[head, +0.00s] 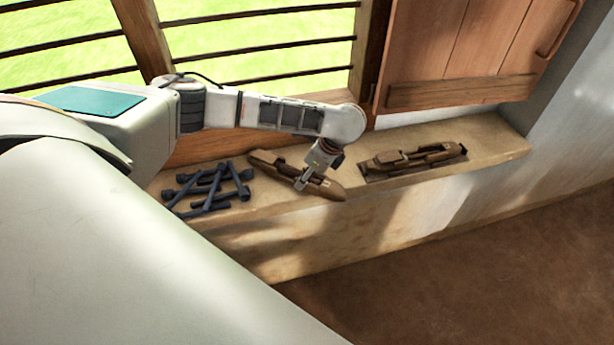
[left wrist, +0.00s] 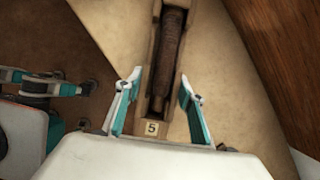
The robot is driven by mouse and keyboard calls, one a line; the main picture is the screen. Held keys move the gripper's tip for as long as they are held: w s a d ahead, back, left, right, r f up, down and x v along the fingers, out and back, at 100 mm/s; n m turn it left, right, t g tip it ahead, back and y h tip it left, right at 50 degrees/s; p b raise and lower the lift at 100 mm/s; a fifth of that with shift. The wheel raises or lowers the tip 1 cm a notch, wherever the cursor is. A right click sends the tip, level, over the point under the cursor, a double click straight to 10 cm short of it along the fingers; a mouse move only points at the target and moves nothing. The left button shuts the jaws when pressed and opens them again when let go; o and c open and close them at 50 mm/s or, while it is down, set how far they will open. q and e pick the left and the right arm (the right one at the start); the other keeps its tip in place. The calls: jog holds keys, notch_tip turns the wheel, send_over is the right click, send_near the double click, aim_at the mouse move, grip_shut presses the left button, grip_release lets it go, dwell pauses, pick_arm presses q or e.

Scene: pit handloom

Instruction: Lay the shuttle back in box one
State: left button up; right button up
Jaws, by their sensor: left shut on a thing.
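A long brown wooden shuttle (head: 325,187) with pointed ends lies along the window sill or just above it; I cannot tell whether it touches. In the left wrist view the shuttle (left wrist: 165,85) runs between the two teal fingers of the left gripper (left wrist: 160,88). It has a dark brown roll in its hollow and a small label reading 5. I cannot make out a box marked one in either view.
The sill (head: 490,143) is narrow, with a drop to the brown floor (head: 480,255) in front. A pile of dark pegs or bobbins (head: 208,186) lies left of the shuttle. Another brown wooden piece (head: 415,158) lies to its right. A barred window and wooden shutter (head: 465,50) stand behind.

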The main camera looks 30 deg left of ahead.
pick_arm(q)
jog(key=o, duration=1.3)
